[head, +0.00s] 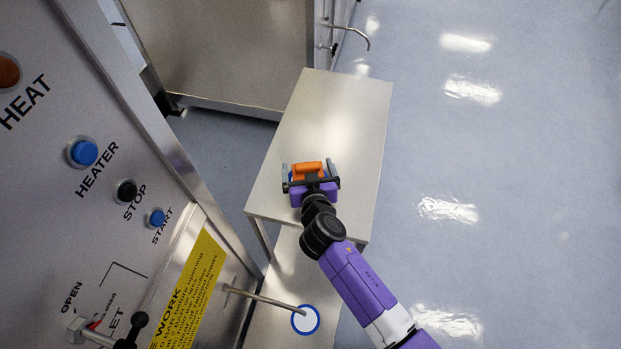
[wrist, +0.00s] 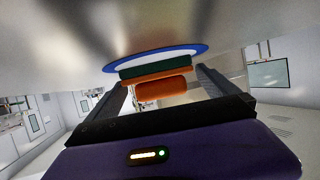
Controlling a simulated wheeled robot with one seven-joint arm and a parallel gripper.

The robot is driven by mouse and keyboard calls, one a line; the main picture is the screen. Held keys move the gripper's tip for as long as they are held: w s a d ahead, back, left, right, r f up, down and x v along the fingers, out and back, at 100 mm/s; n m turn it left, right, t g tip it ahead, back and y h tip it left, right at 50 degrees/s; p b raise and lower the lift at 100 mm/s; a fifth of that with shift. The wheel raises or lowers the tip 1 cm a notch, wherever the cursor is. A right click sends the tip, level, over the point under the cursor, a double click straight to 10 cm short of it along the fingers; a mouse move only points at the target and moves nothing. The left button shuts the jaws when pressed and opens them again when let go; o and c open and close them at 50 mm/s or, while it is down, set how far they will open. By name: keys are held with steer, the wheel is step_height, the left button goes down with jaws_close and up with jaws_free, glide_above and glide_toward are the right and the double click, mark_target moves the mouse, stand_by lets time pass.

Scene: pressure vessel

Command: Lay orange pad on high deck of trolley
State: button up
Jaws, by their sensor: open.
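The orange pad (head: 308,168) sits on the high deck (head: 340,110) of the trolley, towards its near end. In the wrist view the orange pad (wrist: 160,89) has a dark green layer against a white disc with a blue rim (wrist: 195,50), which lies flat on the deck. My gripper (head: 308,165) is around the pad, one finger on each side. In the wrist view the fingers of my gripper (wrist: 163,78) stand apart, with a gap visible on the right of the pad. My gripper hides part of the disc in the head view.
A lower deck (head: 280,270) carries another blue-rimmed white disc (head: 305,320), with a thin metal rod (head: 265,298) reaching over it. A control panel (head: 100,200) with buttons stands at left. A steel cabinet (head: 225,50) stands behind. Open floor (head: 500,180) lies to the right.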

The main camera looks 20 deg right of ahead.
steer(key=b+v, duration=0.2)
steer(key=v, duration=1)
steer(key=shift+r, duration=0.1)
steer(key=s+d+f+n+y, duration=0.2)
steer(key=s+d+y, duration=0.1)
steer(key=s, duration=1.4)
steer(key=s+d+r+t, duration=0.1)
steer(key=s+d+r, duration=0.2)
steer(key=s+r, duration=1.1)
steer(key=shift+d+r+t, duration=0.3)
steer(key=shift+d, duration=0.1)
steer(key=shift+c, duration=0.5)
